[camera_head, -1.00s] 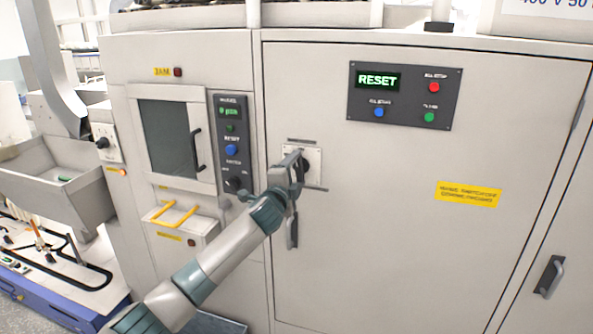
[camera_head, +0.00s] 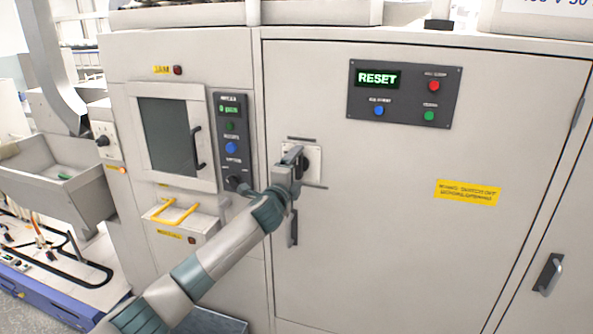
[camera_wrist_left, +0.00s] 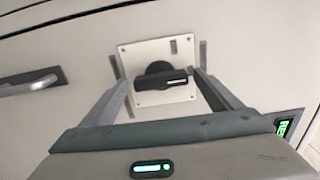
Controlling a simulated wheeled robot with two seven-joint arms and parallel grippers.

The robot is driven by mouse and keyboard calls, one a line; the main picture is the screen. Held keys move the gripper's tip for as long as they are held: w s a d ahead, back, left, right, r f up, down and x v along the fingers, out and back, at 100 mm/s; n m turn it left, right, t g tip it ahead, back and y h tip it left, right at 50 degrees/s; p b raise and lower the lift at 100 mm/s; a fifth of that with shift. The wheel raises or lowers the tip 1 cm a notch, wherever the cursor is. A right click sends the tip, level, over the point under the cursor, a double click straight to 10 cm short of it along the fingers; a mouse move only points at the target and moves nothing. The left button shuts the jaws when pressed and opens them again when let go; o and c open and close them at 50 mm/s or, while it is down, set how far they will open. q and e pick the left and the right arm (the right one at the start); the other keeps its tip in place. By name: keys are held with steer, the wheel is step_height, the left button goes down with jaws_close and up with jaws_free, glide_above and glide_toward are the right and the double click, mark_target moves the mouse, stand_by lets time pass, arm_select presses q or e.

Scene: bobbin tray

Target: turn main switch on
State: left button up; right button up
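The main switch is a black rotary handle (camera_wrist_left: 161,77) on a pale square plate (camera_wrist_left: 150,97) on the cabinet door. In the left wrist view the handle lies roughly level across the picture. My left gripper (camera_wrist_left: 160,82) is open, its two fingers apart on either side of the handle, with gaps showing on both sides. In the head view my left gripper (camera_head: 291,165) is in front of the switch plate (camera_head: 314,162) and hides much of the handle. My right gripper is not in view.
A control panel (camera_head: 405,95) on the door reads RESET, with red, blue and green buttons. A door handle (camera_head: 293,228) is below the switch. A narrow button panel (camera_head: 231,140) and a windowed door (camera_head: 165,138) are to the left. A yellow label (camera_head: 468,193) is at right.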

arm_select(q)
steer(key=shift+s, duration=0.1)
steer(key=b+v, duration=0.5)
steer(key=v, duration=1.2)
steer(key=shift+s, duration=0.1)
